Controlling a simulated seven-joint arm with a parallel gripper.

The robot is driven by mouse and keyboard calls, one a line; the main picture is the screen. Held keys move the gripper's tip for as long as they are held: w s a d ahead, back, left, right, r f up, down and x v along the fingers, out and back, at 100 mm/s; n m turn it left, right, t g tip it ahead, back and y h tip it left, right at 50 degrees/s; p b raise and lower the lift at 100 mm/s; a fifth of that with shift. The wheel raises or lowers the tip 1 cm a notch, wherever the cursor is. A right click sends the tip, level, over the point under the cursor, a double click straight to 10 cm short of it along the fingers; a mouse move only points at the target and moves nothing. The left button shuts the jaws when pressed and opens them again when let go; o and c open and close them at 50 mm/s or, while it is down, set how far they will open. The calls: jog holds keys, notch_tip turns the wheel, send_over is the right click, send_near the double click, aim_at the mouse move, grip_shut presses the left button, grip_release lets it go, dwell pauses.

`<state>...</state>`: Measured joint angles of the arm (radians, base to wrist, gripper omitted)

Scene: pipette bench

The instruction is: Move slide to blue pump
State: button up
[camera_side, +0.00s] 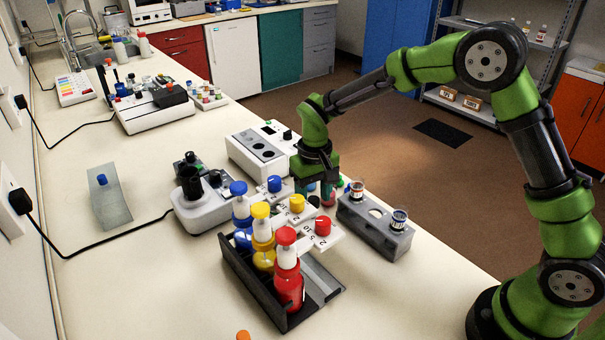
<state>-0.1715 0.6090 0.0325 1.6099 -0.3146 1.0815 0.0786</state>
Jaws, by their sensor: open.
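A clear, flat glass-like plate with a small blue knob, which looks like the slide (112,210), lies on the bench at the left. The blue pump (241,212) is a blue-capped dispenser bottle at the back of a dark rack (268,292), beside a yellow pump (262,238) and a red pump (288,270). My gripper (322,190) points down behind the pumps' white label arms, far to the right of the slide. It is open; its fingertips are partly hidden, and small coloured things show around them.
A grey holder (376,229) with two small vials stands right of the pumps. A white microscope-like device (205,207) stands between slide and pumps. A white box instrument (258,157) is behind. A black cable crosses the left bench; bench around the slide is clear.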

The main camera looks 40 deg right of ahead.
notch_tip(320, 180, up, 17)
dwell(0.4)
jog(key=shift+w+f, duration=0.1)
jog(key=s+d+r+m+t+y, duration=0.1)
jog(key=s+d+t, duration=0.1)
jog(key=s, duration=0.9)
jog(key=s+d+m+t+y, duration=0.1)
jog(key=s+d+t, duration=0.2)
jog(key=s, duration=0.8)
jog(key=shift+d+r+t, duration=0.35)
jog(key=shift+r+t, duration=0.05)
jog(key=shift+t, duration=0.7)
jog(key=shift+o, duration=0.2)
